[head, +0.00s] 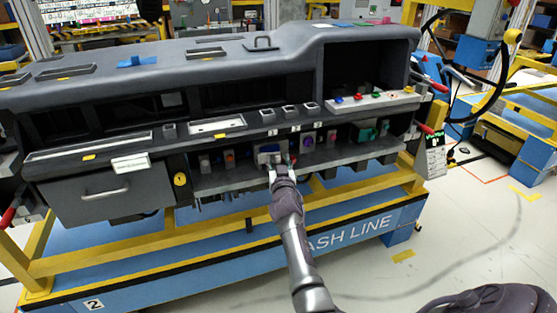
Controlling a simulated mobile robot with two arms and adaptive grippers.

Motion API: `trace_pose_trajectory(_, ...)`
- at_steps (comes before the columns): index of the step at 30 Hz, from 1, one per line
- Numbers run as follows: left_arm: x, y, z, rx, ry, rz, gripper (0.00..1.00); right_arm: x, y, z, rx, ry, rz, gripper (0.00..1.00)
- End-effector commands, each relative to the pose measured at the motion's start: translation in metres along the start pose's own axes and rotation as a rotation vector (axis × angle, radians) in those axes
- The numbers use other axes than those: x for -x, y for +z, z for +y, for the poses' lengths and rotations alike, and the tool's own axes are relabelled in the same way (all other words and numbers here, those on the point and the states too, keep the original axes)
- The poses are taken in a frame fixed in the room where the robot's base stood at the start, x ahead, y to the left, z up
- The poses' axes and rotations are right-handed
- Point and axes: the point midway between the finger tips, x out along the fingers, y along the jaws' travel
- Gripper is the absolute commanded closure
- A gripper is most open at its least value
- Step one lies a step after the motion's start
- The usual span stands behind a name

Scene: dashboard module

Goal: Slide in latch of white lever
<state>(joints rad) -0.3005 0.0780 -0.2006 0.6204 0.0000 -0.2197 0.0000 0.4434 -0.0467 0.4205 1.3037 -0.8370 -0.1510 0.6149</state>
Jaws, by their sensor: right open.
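The dashboard module (150,85) rests on a yellow and blue stand. On its lower shelf, near the middle, sits a grey-blue connector block with a pale lever part (269,148); it is small, and I cannot make out the latch or its position. My right gripper (281,168) is open at the front of this block, reaching up to it from below. Its fingers and wrist hide part of the block's lower right side. I cannot tell whether the fingers touch it. My left gripper is not in view.
A purple round part (308,143) and a green connector (366,133) sit to the right on the shelf. An orange-marked part (229,158) and a yellow round part (180,179) are to the left. The shelf's front edge runs just below. The floor at right is open.

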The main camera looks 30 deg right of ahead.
Motion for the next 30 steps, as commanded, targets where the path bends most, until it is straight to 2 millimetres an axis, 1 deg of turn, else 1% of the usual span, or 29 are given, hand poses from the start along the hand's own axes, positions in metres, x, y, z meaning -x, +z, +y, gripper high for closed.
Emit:
trace_pose_trajectory(3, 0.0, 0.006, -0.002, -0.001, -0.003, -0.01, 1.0, 0.0, 0.0, 0.0, 0.0, 0.0, 0.0, 0.56)
trace_pose_trajectory(4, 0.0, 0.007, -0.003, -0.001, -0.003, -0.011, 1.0, 0.0, 0.0, 0.0, 0.0, 0.0, 0.0, 0.6)
trace_pose_trajectory(9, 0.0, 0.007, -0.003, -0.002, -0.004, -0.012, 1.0, 0.0, 0.0, 0.0, 0.0, 0.0, 0.0, 0.88)
trace_pose_trajectory(11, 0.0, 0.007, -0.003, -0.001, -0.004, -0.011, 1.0, 0.0, 0.0, 0.0, 0.0, 0.0, 0.0, 0.98)
trace_pose_trajectory(12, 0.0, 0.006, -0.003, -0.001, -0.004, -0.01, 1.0, 0.0, 0.0, 0.0, 0.0, 0.0, 0.0, 1.0)
trace_pose_trajectory(17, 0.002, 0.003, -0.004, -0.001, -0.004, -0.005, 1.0, 0.0, -0.001, 0.0, 0.001, -0.004, 0.0, 1.0)
trace_pose_trajectory(20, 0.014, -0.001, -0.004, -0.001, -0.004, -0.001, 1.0, -0.003, -0.005, 0.001, 0.005, -0.033, 0.0, 1.0)
trace_pose_trajectory(25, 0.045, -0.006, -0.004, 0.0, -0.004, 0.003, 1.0, -0.009, -0.009, 0.004, 0.01, -0.138, 0.0, 1.0)
trace_pose_trajectory(30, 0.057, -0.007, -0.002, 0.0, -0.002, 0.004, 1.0, -0.015, -0.005, 0.004, 0.007, -0.234, 0.002, 1.0)
